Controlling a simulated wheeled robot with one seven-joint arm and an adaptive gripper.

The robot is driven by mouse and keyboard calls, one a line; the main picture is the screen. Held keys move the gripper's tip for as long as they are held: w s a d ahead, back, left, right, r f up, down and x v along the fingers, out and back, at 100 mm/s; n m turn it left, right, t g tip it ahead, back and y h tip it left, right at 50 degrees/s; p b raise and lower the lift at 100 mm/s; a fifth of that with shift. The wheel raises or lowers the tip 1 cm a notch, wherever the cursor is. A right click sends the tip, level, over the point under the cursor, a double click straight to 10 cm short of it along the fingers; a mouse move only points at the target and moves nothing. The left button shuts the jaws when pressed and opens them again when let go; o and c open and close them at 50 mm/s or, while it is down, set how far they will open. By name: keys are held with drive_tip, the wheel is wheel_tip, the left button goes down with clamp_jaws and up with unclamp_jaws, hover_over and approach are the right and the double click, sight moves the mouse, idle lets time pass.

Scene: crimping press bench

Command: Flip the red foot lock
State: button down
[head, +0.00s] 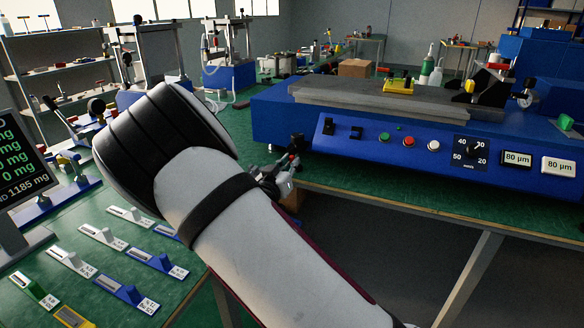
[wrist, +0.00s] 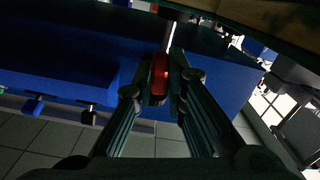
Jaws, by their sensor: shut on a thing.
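The red foot lock (wrist: 159,73) shows in the wrist view as a small red upright piece between my fingertips. My gripper (wrist: 161,88) is shut on it, with one finger on each side. The lock's far end meets a dark part near the top of the wrist view, and how it is fixed there is hard to see. In the head view my gripper (head: 287,172) is at the front edge of the bench, left of the blue machine, partly behind my forearm. The lock cannot be made out clearly there.
A blue machine (head: 350,156) with buttons and a dial stands on the green bench (head: 440,196). The bench edge also shows in the wrist view (wrist: 275,18), close to my gripper. Small labelled blocks lie on the left table (head: 90,290). Tiled floor (wrist: 50,140) shows below.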

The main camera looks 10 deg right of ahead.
drive_tip(key=shift+w+m+b, duration=0.1)
drive_tip(key=shift+m+b, duration=0.35)
drive_tip(key=shift+m, duration=0.85)
drive_tip(key=c, duration=1.6)
unclamp_jaws()
drive_tip(key=shift+r, duration=0.1)
drive_tip(key=shift+c, duration=0.2)
drive_tip(key=shift+a, duration=0.15)
drive_tip(key=v, duration=1.2)
